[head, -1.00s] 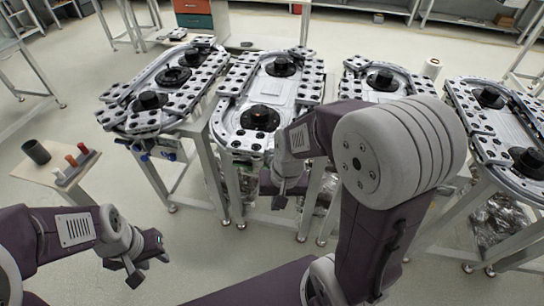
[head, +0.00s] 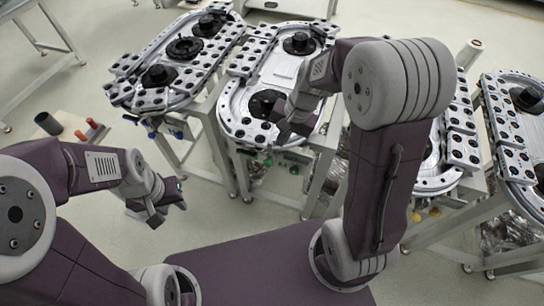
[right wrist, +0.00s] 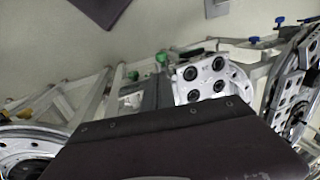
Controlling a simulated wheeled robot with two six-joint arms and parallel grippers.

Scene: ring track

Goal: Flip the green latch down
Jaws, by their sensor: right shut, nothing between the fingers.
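Small green latches (head: 268,162) show below the near end of the middle ring track (head: 232,105) in the head view, small and partly blurred. In the right wrist view one green latch (right wrist: 161,58) stands up beside the silver plate with black holes, and another green part (right wrist: 133,75) is left of it. My right gripper (head: 290,130) is shut and empty, over the near right edge of that track, above and right of the latches. My left gripper (head: 156,216) hangs low at the left, away from the tracks; its finger gap is unclear.
A ring track with blue latches (head: 152,134) stands to the left. Tracks with yellow latches (head: 434,211) stand to the right. A small table with a dark cup (head: 48,124) and coloured pegs is at far left. Metal legs stand under the tracks.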

